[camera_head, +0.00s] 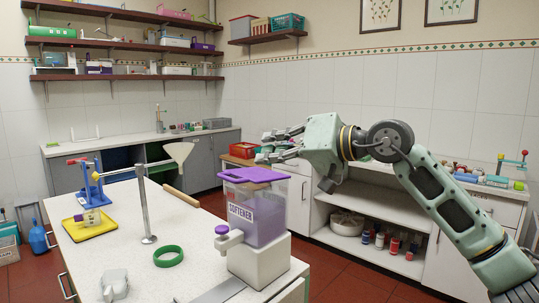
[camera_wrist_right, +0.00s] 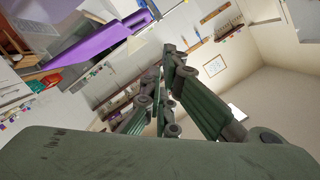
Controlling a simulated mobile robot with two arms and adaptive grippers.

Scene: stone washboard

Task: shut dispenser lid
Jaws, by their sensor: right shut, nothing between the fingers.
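The softener dispenser (camera_head: 262,220) stands at the right end of the white table, a see-through purple-tinted tub on a white base with a purple-capped spout. Its purple lid (camera_head: 252,174) lies across the top, close to level; I cannot tell whether it is fully seated. The lid also shows as a slanted purple panel (camera_wrist_right: 100,42) in the right wrist view. My right gripper (camera_head: 263,147) is shut and empty, just above and behind the lid, with no clear contact. Its fingers fill the middle of the right wrist view (camera_wrist_right: 160,78). My left gripper is not in view.
The table (camera_head: 200,245) also holds a green ring (camera_head: 168,256), a metal stand with a funnel (camera_head: 147,205), a wooden rolling pin (camera_head: 182,195) and a yellow tray (camera_head: 97,231). A white cabinet with open shelves (camera_head: 345,202) stands behind the dispenser. Red floor shows between them.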

